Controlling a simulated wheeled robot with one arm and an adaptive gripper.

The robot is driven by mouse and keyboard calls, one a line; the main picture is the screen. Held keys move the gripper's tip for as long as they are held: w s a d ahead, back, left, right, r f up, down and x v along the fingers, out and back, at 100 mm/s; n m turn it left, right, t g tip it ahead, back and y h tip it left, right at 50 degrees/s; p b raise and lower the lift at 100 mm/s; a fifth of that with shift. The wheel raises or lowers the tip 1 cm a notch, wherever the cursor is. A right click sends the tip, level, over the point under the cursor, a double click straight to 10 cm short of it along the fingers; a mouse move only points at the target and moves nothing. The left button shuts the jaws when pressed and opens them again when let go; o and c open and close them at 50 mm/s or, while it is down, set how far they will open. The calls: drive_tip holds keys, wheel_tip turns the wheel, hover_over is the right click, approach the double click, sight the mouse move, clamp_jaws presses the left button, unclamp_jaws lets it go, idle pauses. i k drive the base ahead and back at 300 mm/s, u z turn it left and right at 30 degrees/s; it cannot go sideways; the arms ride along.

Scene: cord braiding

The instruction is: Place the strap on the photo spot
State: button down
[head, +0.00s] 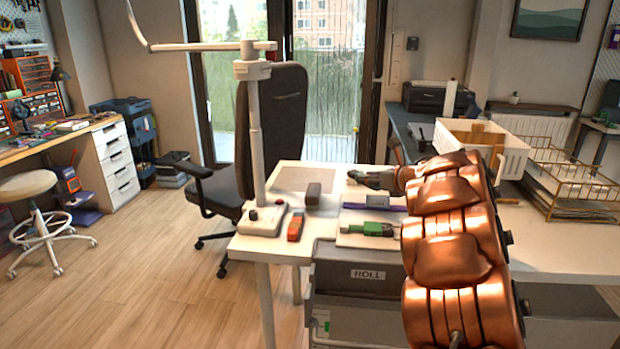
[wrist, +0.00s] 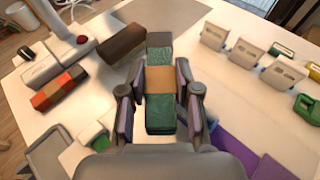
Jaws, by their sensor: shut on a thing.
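The strap (wrist: 160,80) is a short row of blocks, green, tan and green, with a grey end. My gripper (wrist: 160,88) is shut around its middle, with one finger on each side in the wrist view. In the head view my gripper (head: 400,178) is over the white table with the dark green strap (head: 370,180) jutting left from it. A flat beige square (head: 298,179), which looks like the photo spot, lies at the table's back left. The strap's end is to the right of this square in the head view. I cannot tell its height above the table.
A dark brown block (head: 313,194), an orange piece (head: 295,227) and a white stand (head: 262,219) are at the table's left. A green piece (head: 372,228) and a purple bar (head: 360,206) lie nearer me. Several white holders (wrist: 245,55) stand right of the strap.

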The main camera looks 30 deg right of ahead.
sight(313, 180)
drive_tip(key=i, duration=0.9)
drive_tip(key=u, duration=0.05)
